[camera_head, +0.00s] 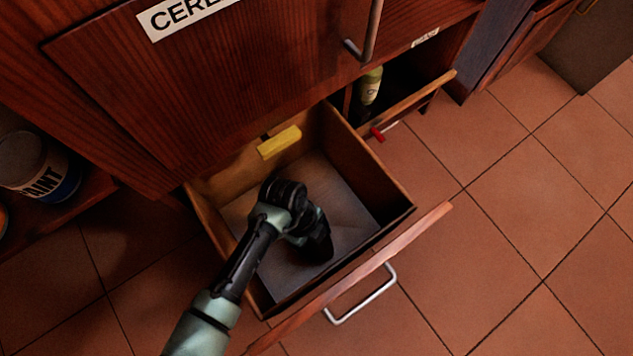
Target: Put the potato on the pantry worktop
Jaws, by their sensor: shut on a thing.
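My gripper (318,247) points down inside the open drawer (392,212), low over its grey floor near the front. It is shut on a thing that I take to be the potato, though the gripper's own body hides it. No potato shows anywhere else in view. The pantry worktop cannot be made out in this view.
The drawer front has a metal handle (361,294). A yellow block (279,142) is at the drawer's back. A cabinet door marked "CERE..." (215,85) hangs above. A paint can (38,165) is at left. Tiled floor (530,200) at right is clear.

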